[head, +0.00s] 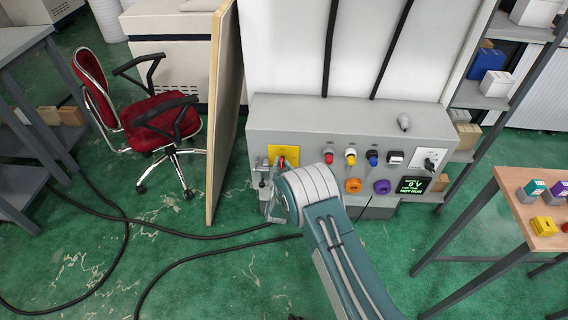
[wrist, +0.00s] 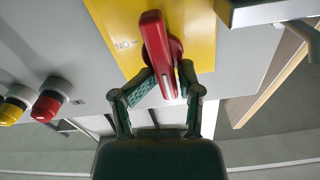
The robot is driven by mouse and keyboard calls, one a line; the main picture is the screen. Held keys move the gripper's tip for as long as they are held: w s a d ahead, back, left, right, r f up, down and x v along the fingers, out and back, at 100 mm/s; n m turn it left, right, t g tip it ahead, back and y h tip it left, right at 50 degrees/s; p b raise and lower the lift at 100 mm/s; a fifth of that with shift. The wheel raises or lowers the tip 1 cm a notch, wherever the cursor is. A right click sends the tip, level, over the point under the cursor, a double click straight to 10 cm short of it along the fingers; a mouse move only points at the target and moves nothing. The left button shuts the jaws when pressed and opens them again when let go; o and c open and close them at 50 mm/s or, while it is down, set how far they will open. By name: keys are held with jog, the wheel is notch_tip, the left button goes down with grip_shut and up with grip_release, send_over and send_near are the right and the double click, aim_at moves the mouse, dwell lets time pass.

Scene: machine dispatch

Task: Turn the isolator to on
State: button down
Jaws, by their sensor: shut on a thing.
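The isolator is a red handle on a yellow plate at the left end of the grey control panel (head: 350,115). In the head view the yellow plate (head: 289,150) shows, with the red handle (head: 283,163) partly hidden by my arm. In the wrist view the red handle (wrist: 157,45) lies nearly upright in the picture, leaning slightly, on the yellow plate (wrist: 115,30), where letters "NO" show. My gripper (wrist: 168,82) has a finger on each side of the handle's lower end and is shut on it.
Red (head: 329,158), yellow (head: 350,157) and blue (head: 373,158) buttons sit right of the isolator. A small screen (head: 413,186) reads "0 V" and "NOT RUN". A wooden board (head: 222,110) stands just left of the panel. A red chair (head: 150,115) and floor cables lie farther left.

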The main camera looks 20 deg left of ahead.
jog(key=shift+s+a+r, duration=0.1)
jog(key=shift+a, duration=0.25)
jog(key=c, duration=0.6)
grip_release()
jog(key=shift+c, duration=0.2)
jog(key=shift+a, duration=0.15)
jog(key=shift+d+f, duration=0.2)
jog(key=shift+d, duration=0.05)
jog(key=v, duration=1.2)
jog(key=shift+d, duration=0.15)
jog(key=shift+s+r, duration=0.1)
jog(key=shift+s, duration=0.05)
jog(key=v, duration=1.2)
jog(key=shift+d, duration=0.1)
